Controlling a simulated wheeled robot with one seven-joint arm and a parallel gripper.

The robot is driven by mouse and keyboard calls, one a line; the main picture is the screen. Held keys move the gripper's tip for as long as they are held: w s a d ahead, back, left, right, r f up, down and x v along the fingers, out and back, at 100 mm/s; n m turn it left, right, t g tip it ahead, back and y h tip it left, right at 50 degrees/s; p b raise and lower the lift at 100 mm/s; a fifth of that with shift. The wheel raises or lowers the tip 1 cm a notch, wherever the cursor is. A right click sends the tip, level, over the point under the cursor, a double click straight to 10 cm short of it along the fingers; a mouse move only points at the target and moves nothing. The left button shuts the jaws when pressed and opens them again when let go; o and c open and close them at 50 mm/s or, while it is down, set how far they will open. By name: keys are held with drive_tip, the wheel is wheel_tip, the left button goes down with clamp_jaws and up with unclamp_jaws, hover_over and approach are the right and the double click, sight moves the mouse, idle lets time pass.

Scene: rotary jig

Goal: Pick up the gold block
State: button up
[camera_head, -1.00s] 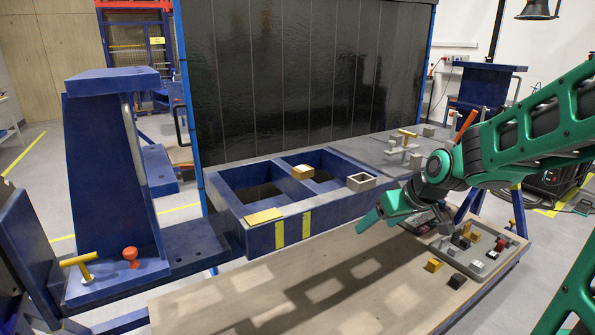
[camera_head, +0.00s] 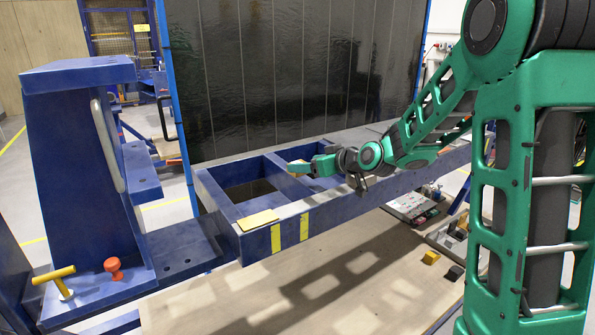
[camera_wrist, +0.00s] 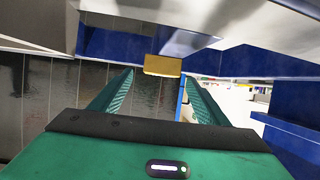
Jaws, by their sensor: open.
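A gold block (camera_wrist: 163,65) shows in the wrist view just ahead of and between my fingertips, against a blue beam. In the head view only a small part of the gold block (camera_head: 298,162) shows on the blue frame's divider, mostly behind my gripper (camera_head: 308,167). My gripper (camera_wrist: 158,76) is open, with a green finger on each side and nothing held between them. I cannot tell whether the fingertips reach past the block's near face.
The blue frame (camera_head: 330,212) has two open pockets. A flat yellow plate (camera_head: 258,219) lies on its near left corner. A blue post (camera_head: 80,165) stands at left, with a yellow T-handle (camera_head: 55,275) and red knob (camera_head: 113,267). Another yellow block (camera_head: 431,257) sits on the lower table.

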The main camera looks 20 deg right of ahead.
drive_tip(key=shift+x, duration=2.55)
drive_tip(key=shift+s+f, duration=0.1)
clamp_jaws()
